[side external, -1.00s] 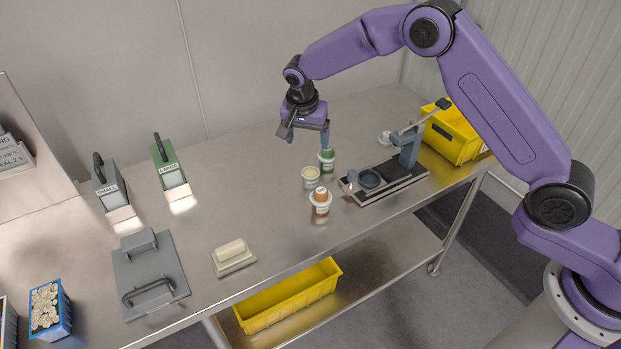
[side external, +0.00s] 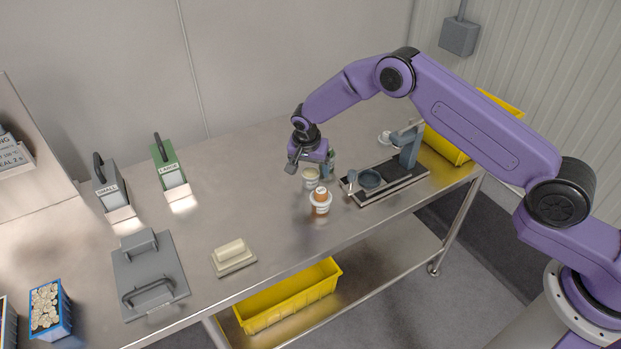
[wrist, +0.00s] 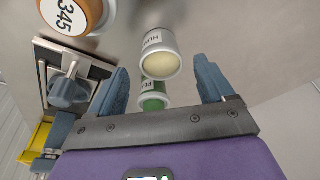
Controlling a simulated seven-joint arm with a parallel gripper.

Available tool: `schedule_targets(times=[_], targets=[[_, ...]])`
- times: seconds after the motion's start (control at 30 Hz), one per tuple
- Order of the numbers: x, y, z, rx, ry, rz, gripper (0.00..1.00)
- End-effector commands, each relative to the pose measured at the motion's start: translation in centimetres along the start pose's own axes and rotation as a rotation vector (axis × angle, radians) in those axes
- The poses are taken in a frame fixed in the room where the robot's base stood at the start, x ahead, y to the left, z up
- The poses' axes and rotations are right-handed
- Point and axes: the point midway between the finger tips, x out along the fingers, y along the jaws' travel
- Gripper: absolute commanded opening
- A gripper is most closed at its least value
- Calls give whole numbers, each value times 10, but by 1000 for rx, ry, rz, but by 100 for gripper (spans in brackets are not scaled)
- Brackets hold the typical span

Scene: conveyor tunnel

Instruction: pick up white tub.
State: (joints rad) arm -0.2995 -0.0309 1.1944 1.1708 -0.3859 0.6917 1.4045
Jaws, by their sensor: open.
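A white tub with a pale cream top (side external: 311,178) stands upright on the steel bench, just below my gripper in the side view. In the wrist view the white tub (wrist: 160,55) shows ahead of the fingers, its label partly readable. My gripper (side external: 310,163) is open and empty, pointing down over the tubs. In the wrist view my gripper's (wrist: 165,80) two blue-grey fingers stand wide apart, with a green-topped tub (wrist: 153,97) seen between them. The green-topped tub (side external: 330,162) is partly hidden by my gripper in the side view.
An orange-topped tub (side external: 320,201) stands close in front of the white tub. A dark press-like fixture (side external: 385,182) is to the right, with a yellow bin (side external: 447,143) behind it. A butter-like block on a plate (side external: 233,255) lies front left.

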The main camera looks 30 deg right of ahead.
Motion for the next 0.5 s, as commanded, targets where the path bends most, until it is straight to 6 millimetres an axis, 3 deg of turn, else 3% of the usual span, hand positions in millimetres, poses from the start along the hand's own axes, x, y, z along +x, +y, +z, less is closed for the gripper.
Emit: schedule_targets(times=[0.23,0.5], targets=[[33,-1,3,0,-1,2,81],[44,-2,2,0,1,0,81]])
